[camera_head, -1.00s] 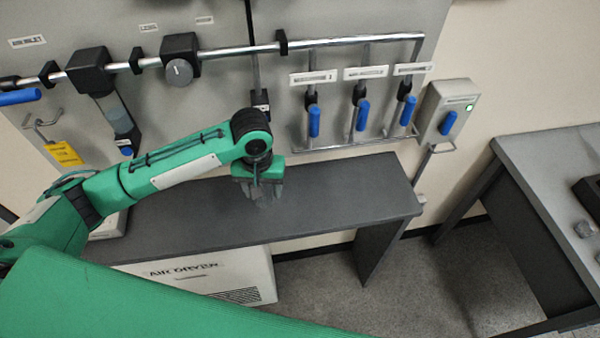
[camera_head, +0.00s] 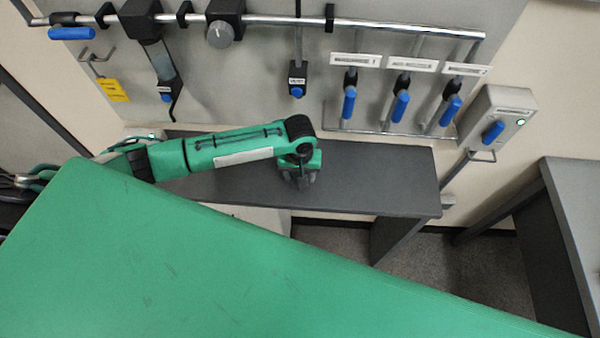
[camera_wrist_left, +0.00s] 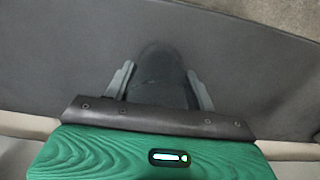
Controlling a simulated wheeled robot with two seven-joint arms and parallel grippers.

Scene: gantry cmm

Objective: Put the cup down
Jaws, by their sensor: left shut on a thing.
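My left gripper (camera_head: 300,183) is above the dark grey bench top, around the middle of its visible part. In the left wrist view, its two grey fingers (camera_wrist_left: 158,88) stand on either side of a dark, smooth, rounded object, which I take to be the cup (camera_wrist_left: 160,66). The gripper is shut on it. The cup is almost as dark as the bench behind it. In the head view the wrist mostly hides the cup, and I cannot tell whether it touches the bench. My right gripper is not in view.
The dark bench (camera_head: 385,180) has clear room right of the gripper. Behind it, a wall panel carries pipes, blue-handled valves (camera_head: 400,106) and a grey switch box (camera_head: 497,125). Another table (camera_head: 578,190) stands at the right, across a floor gap.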

